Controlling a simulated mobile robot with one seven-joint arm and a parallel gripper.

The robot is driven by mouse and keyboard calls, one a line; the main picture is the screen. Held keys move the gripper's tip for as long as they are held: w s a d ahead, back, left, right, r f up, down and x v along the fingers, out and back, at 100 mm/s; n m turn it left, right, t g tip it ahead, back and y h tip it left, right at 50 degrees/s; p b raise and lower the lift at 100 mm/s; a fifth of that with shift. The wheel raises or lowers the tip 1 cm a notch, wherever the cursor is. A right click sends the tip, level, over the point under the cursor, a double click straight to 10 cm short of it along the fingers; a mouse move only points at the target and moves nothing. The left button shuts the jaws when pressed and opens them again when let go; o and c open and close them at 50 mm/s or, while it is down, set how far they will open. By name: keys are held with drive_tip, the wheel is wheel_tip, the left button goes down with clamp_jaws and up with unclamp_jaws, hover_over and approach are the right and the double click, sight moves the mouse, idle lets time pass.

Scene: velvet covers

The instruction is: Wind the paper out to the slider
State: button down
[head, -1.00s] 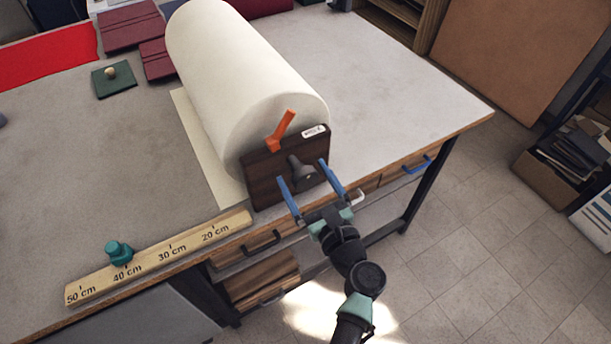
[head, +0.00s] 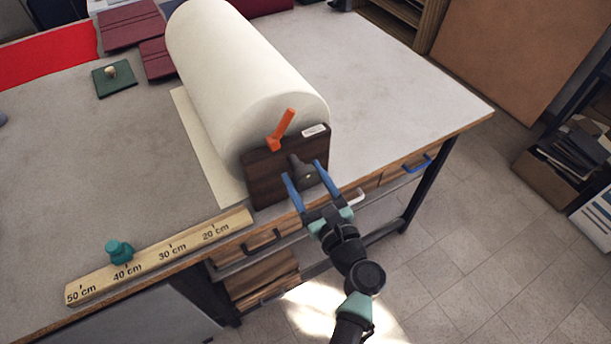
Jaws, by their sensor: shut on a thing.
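The big cream paper roll (head: 245,75) lies on the table, with a dark wooden end block (head: 266,178) at its near end. A short flat strip of paper (head: 205,150) shows on the table at the roll's left. The teal slider (head: 119,251) sits by the 40 cm mark on the wooden ruler (head: 190,247), well left of the paper's edge. A grey knob (head: 298,162) sticks out of the end block. My gripper (head: 303,171) is shut on this knob, one blue finger on each side. An orange lever (head: 281,130) stands tilted above the knob.
Dark red covers (head: 130,27), a green cover with a pale knob (head: 114,78) and red cloth (head: 45,55) lie at the back left. Drawers with handles (head: 262,243) line the table's front.

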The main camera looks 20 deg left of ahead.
drive_tip(key=shift+r+m+p, duration=0.1)
drive_tip(key=shift+m+p, duration=0.2)
drive_tip(key=shift+p, duration=0.05)
drive_tip(key=m+p, duration=0.2)
drive_tip(key=p, duration=0.1)
drive_tip(key=shift+d+r+m, duration=0.1)
drive_tip(key=shift+r+m, duration=0.1)
drive_tip(key=shift+m, duration=0.1)
drive_tip(key=m+p, duration=0.3)
drive_tip(key=shift+g, duration=0.3)
drive_tip(key=m+p, duration=0.3)
drive_tip(key=shift+m, duration=0.4)
drive_tip(key=m+p, duration=0.2)
drive_tip(key=m, duration=0.2)
drive_tip(key=shift+f+g+p, duration=0.1)
drive_tip(key=shift+g+p, duration=0.2)
drive_tip(key=shift+p, duration=0.1)
drive_tip(key=m+p, duration=0.1)
drive_tip(key=m, duration=0.4)
drive_tip(key=shift+f+g+p, duration=0.2)
drive_tip(key=shift+g+p, duration=0.15)
drive_tip(key=shift+g, duration=0.05)
drive_tip(key=shift+c, duration=0.2)
unclamp_jaws()
